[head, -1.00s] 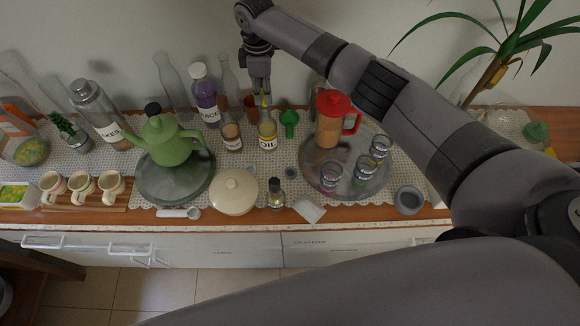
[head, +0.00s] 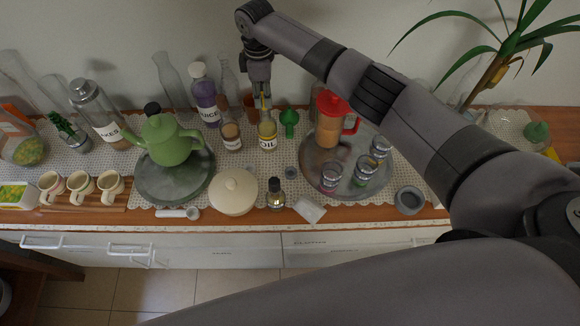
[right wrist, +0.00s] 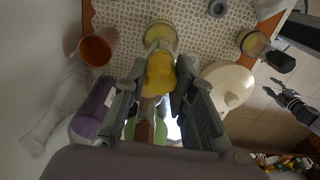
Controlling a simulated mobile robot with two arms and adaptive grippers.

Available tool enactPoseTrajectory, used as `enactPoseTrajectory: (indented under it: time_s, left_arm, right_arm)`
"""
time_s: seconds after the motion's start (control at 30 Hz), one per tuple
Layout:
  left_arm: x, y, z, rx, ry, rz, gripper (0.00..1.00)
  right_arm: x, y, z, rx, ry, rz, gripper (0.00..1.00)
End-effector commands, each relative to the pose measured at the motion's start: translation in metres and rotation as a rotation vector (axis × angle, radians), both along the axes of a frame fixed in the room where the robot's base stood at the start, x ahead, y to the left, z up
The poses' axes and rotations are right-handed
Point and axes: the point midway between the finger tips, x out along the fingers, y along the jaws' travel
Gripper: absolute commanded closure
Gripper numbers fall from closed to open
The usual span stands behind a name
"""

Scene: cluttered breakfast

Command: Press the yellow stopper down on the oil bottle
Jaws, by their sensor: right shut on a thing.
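The oil bottle (head: 268,132) is a small clear bottle with a yellow band and an OIL label, standing upright on the lace cloth. My right gripper (head: 263,97) is directly above it, pointing down. It is shut on the yellow stopper (right wrist: 160,76), which sits between the two fingers in the right wrist view. The oil bottle (right wrist: 160,36) lies just beyond the stopper there. The stopper's lower end is at the bottle's mouth; how deep it sits I cannot tell. My left gripper (right wrist: 286,98) shows small at the wrist view's right, its fingers apart, apparently empty.
Close by stand a purple juice bottle (head: 206,98), a brown-filled jar (head: 230,135), a terracotta cup (right wrist: 96,51) and a green stopper-like item (head: 289,120). A tray (head: 318,181) with a red-lidded pitcher (head: 329,128) is to the right. A cream lidded pot (head: 233,192) is in front.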

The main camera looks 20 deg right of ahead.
Motion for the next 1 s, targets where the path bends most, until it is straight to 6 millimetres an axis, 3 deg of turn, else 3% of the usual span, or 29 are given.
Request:
enactPoseTrajectory:
  time_s: [0.2,0.23,0.57,0.77,1.0]
  left_arm:
    - [0.0000,-0.0001,-0.0022,0.000,0.000,0.000,0.60]
    - [0.0000,-0.0001,-0.0019,0.000,0.000,0.000,0.60]
    - [-0.0001,-0.0001,-0.0017,0.000,0.000,0.000,0.60]
    - [-0.0002,0.0000,-0.0017,0.000,0.000,0.000,0.60]
    - [-0.0003,0.0000,-0.0017,0.000,0.000,0.000,0.60]
  right_arm:
    - [-0.0004,0.0001,-0.0057,0.000,0.001,0.000,1.00]
    - [-0.0002,0.0001,-0.0052,0.000,0.001,0.000,0.75]
    - [-0.0002,0.0001,-0.0046,0.000,0.001,0.000,0.53]
    - [-0.0001,-0.0001,-0.0045,0.000,0.000,0.000,0.53]
    - [-0.0001,-0.0002,-0.0045,0.000,0.001,0.000,0.64]
